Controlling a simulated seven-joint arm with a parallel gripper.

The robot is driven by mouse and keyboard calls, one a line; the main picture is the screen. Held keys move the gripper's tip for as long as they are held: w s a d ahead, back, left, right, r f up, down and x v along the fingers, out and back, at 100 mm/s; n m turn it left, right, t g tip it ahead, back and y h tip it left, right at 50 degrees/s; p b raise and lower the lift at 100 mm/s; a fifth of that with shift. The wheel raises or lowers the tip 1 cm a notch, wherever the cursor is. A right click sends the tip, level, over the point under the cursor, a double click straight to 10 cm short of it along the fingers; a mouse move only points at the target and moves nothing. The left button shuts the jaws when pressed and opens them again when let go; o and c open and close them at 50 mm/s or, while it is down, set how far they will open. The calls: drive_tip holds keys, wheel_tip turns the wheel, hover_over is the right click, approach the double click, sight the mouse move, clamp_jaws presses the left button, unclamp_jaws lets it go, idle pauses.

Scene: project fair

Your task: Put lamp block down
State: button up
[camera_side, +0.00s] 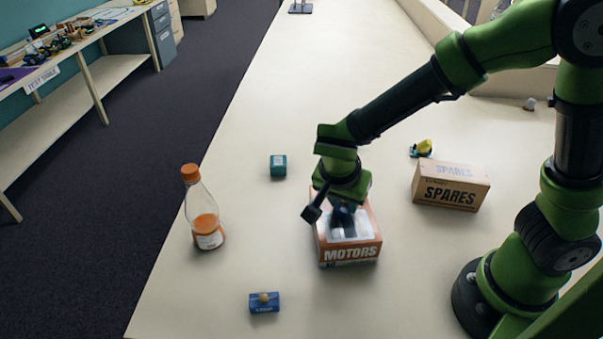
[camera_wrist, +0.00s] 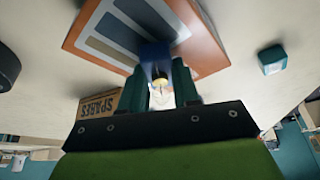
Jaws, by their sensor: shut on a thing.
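My gripper (camera_side: 343,208) points down over the orange and white MOTORS box (camera_side: 350,252). In the wrist view its two fingers (camera_wrist: 160,88) are shut on the lamp block (camera_wrist: 154,53), a dark blue block with a clear bulb on a brass base. In the wrist view the block overlaps the edge of the MOTORS box (camera_wrist: 108,45), whose face has grey and blue panels. In the side view the block is mostly hidden by my gripper. I cannot tell whether it touches the box top.
A teal block (camera_side: 278,165) and an orange-capped bottle (camera_side: 205,218) stand left. A blue block with a tan knob (camera_side: 264,303) lies in front. A SPARES box (camera_side: 451,187) and a small yellow-and-teal item (camera_side: 421,149) are right. The table (camera_side: 325,80) is clear behind.

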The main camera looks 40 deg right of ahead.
drive_tip(key=shift+f, duration=0.15)
drive_tip(key=o, duration=1)
drive_tip(key=shift+o, duration=0.2)
drive_tip(key=v, duration=1.2)
drive_tip(key=s+d+r+n+t+y, duration=0.5)
drive_tip(key=s+d+r+n+y, duration=0.1)
drive_tip(key=d+n, duration=0.3)
drive_tip(key=shift+s+d+n, duration=0.3)
drive_tip(key=shift+s+d, duration=0.1)
drive_tip(key=shift+d, duration=0.1)
